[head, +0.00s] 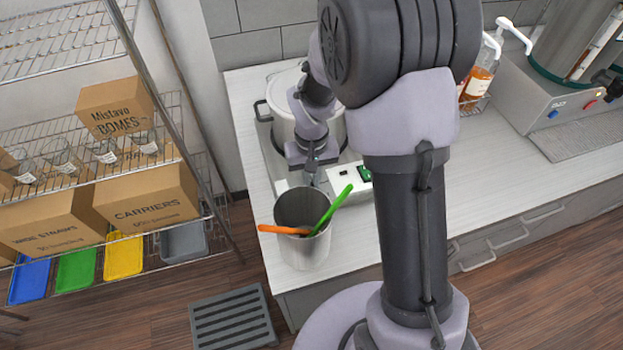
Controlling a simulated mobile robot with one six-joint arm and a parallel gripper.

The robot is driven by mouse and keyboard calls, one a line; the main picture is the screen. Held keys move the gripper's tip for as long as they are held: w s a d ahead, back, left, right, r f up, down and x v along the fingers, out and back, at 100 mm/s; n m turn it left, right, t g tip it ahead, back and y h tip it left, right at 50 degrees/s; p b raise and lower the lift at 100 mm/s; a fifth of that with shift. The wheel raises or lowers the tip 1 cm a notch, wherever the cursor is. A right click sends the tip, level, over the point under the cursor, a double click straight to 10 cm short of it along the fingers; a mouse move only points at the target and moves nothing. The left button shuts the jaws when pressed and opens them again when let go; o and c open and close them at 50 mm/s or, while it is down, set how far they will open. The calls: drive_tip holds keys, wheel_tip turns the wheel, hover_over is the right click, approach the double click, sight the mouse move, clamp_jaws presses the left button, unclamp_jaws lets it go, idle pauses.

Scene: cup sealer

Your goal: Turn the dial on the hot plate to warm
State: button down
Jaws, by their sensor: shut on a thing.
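The hot plate (341,178) stands on the white counter with a large metal pot (278,110) on top. Its pale front panel has a green switch (365,173) at the right and small dark marks. My gripper (313,178) points down at the left end of this panel, just behind the metal cup. It is shut at the place of the dial. The dial itself is hidden by the fingers and too small to make out, so its setting cannot be read.
A metal cup (303,250) with an orange and a green utensil stands at the counter's front edge, close before my gripper. Syrup pump bottles (478,80) and a steel machine (560,80) are at the right. A wire shelf with boxes (148,195) is at the left.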

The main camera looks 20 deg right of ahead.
sight(312, 184)
drive_tip(key=m+b, duration=0.3)
drive_tip(key=m, duration=0.3)
drive_tip(key=shift+f+m, duration=0.1)
drive_tip(key=shift+m, duration=0.3)
drive_tip(key=m+b, duration=0.3)
drive_tip(key=m, duration=0.2)
drive_tip(key=shift+m, duration=0.7)
drive_tip(key=c, duration=1.5)
unclamp_jaws()
drive_tip(key=shift+r, duration=0.2)
wheel_tip(312, 184, up, 17)
drive_tip(key=p, duration=0.5)
drive_tip(key=shift+r, duration=0.15)
